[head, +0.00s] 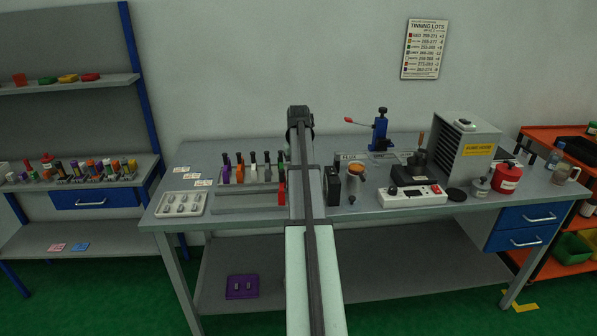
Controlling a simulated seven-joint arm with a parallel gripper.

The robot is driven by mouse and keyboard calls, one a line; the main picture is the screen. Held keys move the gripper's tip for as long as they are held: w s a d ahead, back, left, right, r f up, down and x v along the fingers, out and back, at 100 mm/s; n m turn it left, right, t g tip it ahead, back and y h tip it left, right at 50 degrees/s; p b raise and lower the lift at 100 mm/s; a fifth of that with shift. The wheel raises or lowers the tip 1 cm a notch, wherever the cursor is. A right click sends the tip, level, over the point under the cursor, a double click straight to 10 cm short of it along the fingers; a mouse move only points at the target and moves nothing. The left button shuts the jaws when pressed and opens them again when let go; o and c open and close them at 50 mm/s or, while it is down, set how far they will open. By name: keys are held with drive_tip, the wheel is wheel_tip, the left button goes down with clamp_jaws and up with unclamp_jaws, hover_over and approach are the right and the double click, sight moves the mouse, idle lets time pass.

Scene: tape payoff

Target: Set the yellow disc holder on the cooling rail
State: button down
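Several upright holders with black tops stand in a row on the bench, left of my arm. A purple one (226,174), an orange one (239,174), a white one (252,174) and a green one (267,174) show. A red piece (282,192) stands beside my arm. I cannot tell a clearly yellow holder in this row; the orange one is nearest in colour. A long low grey rail (245,201) lies in front of the row; I cannot tell for sure that it is the cooling rail. My arm covers the middle of the bench, and my gripper is hidden.
A tray of small pieces (181,204) lies at the bench's left end. A side shelf (90,178) holds more coloured holders.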

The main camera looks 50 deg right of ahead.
drive_tip(key=shift+f, duration=0.2)
drive_tip(key=shift+c, duration=1.6)
unclamp_jaws()
drive_tip(key=shift+r, duration=0.1)
drive_tip(key=shift+r, duration=3.4)
